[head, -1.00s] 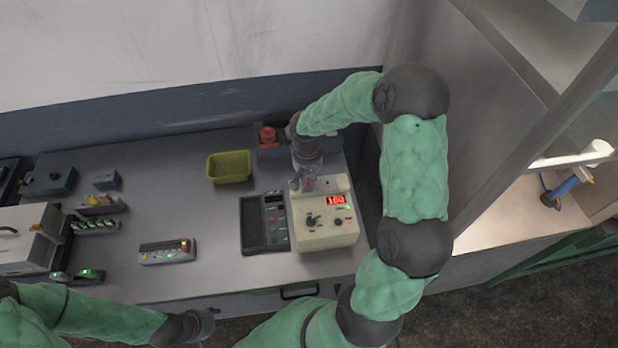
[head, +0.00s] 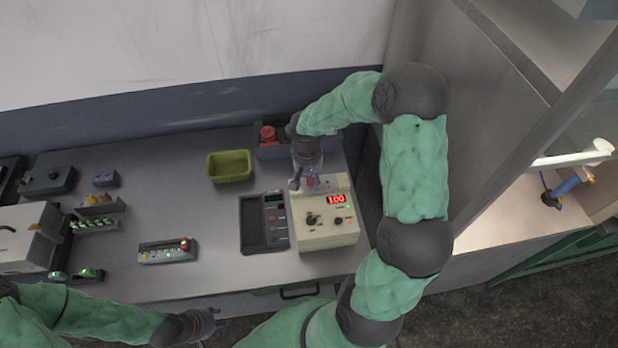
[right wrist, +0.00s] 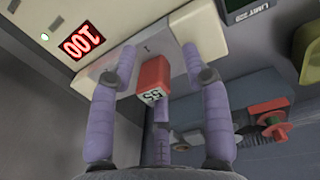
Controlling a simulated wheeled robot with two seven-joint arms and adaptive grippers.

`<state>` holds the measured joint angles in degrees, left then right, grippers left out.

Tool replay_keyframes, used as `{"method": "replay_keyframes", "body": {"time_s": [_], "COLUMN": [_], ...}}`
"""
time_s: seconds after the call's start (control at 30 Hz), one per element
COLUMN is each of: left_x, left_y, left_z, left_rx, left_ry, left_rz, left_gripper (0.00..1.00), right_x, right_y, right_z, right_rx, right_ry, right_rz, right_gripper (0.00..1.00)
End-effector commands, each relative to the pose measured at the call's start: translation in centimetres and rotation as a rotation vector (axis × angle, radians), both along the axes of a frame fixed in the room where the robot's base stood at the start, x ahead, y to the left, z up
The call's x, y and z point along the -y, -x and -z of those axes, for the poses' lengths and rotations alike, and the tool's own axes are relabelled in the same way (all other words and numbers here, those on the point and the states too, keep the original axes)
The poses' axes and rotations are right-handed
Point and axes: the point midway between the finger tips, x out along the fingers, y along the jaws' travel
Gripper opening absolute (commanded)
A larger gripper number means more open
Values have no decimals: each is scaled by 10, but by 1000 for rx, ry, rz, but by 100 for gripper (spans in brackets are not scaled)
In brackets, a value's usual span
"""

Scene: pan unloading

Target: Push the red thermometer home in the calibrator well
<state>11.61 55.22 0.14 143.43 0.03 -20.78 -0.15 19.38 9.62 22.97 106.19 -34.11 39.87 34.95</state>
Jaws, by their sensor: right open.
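The cream calibrator (head: 325,236) stands on the bench with a lit red display reading 100; its display also shows in the right wrist view (right wrist: 83,42). In that view the red thermometer head (right wrist: 153,75), with a white end marked 55, is at the calibrator's pale top plate (right wrist: 160,50). My right gripper (right wrist: 157,60) is open, its purple fingers around the red head with visible gaps. In the head view this gripper (head: 306,183) is over the back of the calibrator. How deep the thermometer sits is hidden. My left gripper (head: 215,322) is off the bench front; its jaws are unclear.
A dark tray (head: 252,238) stands directly left of the calibrator. A yellow-green bin (head: 229,166) and a blue-grey bin with red items (head: 268,153) are behind. A small rack (head: 167,256) lies further left. Bare bench lies between rack and tray.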

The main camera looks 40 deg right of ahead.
Motion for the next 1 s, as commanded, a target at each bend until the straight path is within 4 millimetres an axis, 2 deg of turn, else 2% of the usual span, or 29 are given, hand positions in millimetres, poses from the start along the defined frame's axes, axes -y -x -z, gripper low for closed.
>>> {"method": "replay_keyframes", "body": {"time_s": [0.17, 0.63, 0.8, 1.0], "left_x": [0, 0, 0, 0], "left_y": [0, 0, 0, 0], "left_z": [0, 0, 0, 0], "left_rx": [0, 0, 0, 0], "left_ry": [0, 0, 0, 0], "left_rz": [0, 0, 0, 0], "left_gripper": [40, 40, 40, 40], "right_x": [0, -3, -4, -4], "right_y": [-2, -3, -3, -3], "right_z": [-15, -100, -115, -120], "right_rx": [5, 4, 2, 0], "right_ry": [1, 1, 0, -1], "right_rz": [1, 0, 0, 0], "right_gripper": [48, 48, 48, 48]}}
